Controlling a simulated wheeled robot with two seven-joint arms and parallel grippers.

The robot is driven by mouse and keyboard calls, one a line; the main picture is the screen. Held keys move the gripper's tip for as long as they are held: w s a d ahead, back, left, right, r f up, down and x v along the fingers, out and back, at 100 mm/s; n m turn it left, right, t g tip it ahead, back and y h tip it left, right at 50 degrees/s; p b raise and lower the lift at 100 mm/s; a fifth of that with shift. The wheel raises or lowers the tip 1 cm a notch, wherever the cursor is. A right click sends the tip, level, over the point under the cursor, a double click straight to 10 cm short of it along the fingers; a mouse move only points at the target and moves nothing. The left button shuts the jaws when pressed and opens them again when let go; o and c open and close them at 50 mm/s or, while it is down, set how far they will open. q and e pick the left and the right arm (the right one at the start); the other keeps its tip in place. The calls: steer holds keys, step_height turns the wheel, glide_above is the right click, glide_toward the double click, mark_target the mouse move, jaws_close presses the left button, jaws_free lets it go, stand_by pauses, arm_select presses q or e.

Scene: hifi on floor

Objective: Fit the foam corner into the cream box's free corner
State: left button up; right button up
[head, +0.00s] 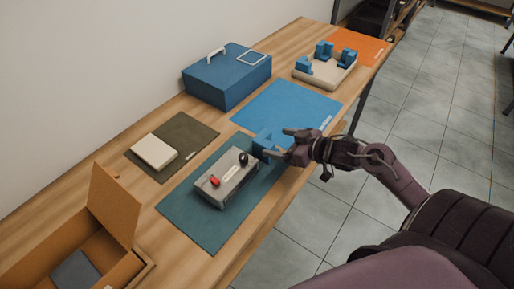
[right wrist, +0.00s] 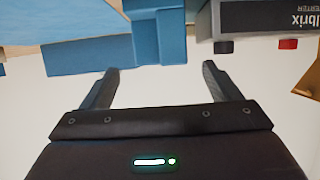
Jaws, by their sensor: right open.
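A blue foam corner (head: 264,145) is at the right end of the grey hi-fi unit, near the teal mat's edge. It also shows in the right wrist view (right wrist: 156,32), ahead of my fingers. My right gripper (head: 286,143) is open, its fingertips close to the foam corner. In the right wrist view, the open gripper (right wrist: 160,76) has nothing between its fingers, and the foam corner is beyond the tips. The cream box (head: 325,78) stands at the far right of the table with blue foam pieces at three corners; its near corner looks bare. My left gripper is out of view.
The grey unit (head: 226,182) lies on the teal mat (head: 212,231). A blue mat (head: 285,104) is clear between it and the cream box. A blue case (head: 227,79) stands by the wall, a cream block (head: 154,151) on an olive mat, and an open cardboard box (head: 118,205) at front left.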

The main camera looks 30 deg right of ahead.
mark_target(266, 140)
steer(key=x, duration=0.3)
steer(key=shift+d, duration=0.1)
steer(key=x, duration=0.2)
steer(key=shift+w+f, duration=0.25)
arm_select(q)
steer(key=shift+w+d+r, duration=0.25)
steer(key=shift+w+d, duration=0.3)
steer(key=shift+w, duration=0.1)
arm_select(e)
steer(key=c, duration=1.1)
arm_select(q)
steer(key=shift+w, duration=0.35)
arm_select(e)
steer(key=shift+r, duration=0.1)
